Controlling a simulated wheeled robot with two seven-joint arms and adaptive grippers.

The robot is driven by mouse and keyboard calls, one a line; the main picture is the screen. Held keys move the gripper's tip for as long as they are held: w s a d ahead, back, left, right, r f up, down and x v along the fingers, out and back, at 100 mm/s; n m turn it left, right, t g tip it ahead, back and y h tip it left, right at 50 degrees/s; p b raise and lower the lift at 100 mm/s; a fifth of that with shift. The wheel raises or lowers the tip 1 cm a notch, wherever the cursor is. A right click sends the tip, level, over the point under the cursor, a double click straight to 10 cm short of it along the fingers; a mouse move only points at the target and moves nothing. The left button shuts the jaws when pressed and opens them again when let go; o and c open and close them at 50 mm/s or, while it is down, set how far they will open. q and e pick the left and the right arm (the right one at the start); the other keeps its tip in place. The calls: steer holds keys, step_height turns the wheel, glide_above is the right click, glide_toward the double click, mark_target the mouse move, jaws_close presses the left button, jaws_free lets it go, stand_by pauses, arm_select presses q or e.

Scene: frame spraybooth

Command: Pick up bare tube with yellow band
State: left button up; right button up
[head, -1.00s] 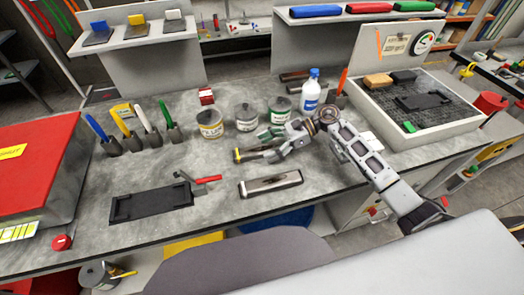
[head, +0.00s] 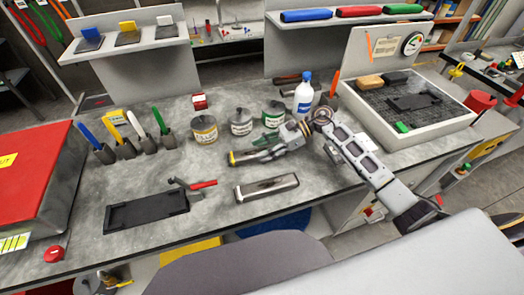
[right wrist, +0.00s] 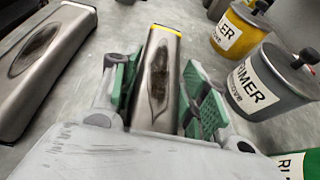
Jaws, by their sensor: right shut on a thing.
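The bare metal tube with the yellow band (right wrist: 157,75) lies between the green-padded fingers of my right gripper (right wrist: 162,95) in the right wrist view. The fingers are shut on its two long sides. The yellow band is at its far end, and a dark smudge marks its top face. In the head view, my right gripper (head: 258,153) reaches in from the right and covers most of the tube; its yellow end (head: 232,158) shows. The tube is at or close to the bench top; I cannot tell whether it touches. My left gripper is not in view.
Another bare metal tube (head: 267,187) lies just in front. Paint cans (head: 204,129) and a white bottle (head: 303,95) stand behind the gripper. A black tray (head: 146,212) with a red-handled tool (head: 203,184) is at left. Bench (head: 225,225) around the black tray is partly clear.

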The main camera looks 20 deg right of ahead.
steer(key=shift+r, duration=0.4)
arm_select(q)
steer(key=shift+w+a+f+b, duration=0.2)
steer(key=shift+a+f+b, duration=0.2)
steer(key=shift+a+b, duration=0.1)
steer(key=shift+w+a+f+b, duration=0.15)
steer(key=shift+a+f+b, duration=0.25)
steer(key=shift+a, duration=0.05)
arm_select(e)
step_height(320, 180, up, 17)
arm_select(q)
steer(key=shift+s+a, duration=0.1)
arm_select(e)
steer(key=shift+f, duration=0.1)
